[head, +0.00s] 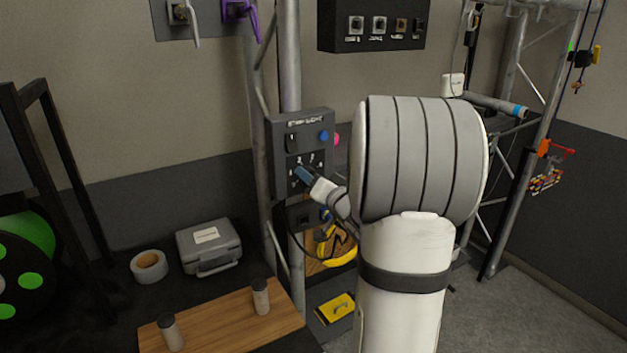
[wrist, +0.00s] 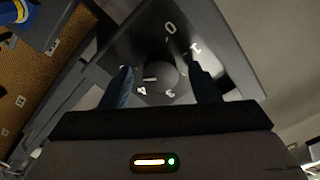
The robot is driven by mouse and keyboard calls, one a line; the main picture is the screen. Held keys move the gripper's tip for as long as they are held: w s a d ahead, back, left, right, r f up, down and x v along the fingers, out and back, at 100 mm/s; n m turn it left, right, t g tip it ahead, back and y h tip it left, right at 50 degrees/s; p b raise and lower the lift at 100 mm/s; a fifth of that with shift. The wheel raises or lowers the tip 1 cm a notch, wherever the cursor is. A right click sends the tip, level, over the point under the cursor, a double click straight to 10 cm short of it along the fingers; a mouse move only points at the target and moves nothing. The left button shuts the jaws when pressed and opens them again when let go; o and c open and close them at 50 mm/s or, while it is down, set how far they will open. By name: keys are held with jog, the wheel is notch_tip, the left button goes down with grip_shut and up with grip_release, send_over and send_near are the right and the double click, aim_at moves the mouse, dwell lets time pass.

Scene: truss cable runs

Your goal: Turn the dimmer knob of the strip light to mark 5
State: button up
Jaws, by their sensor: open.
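The strip light control box (head: 284,152) is a dark grey panel on a metal truss post, with its label at the top. In the wrist view its dark round dimmer knob (wrist: 163,73) stands among pale marks. I can read 0, 1 and 4; a mark on the left is partly hidden by a finger. A short pale line shows at the knob's left side, pointing left, between the 4 and that mark. My gripper (wrist: 162,86) is open, one blue finger on each side of the knob, with gaps showing.
Below hang yellow cable loops (head: 343,253).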

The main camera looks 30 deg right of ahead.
jog(key=s+b, duration=0.1)
jog(key=s, duration=0.6)
jog(key=shift+s, duration=0.4)
jog(key=s+a+f+n+g, duration=0.3)
jog(key=s+a+g, duration=0.4)
jog(key=s+a, duration=0.3)
jog(key=s+a+f+n+g, duration=0.4)
jog(key=s+a+g, duration=0.4)
jog(key=a, duration=0.4)
jog(key=shift+s+f, duration=0.55)
jog(key=shift+s, duration=0.3)
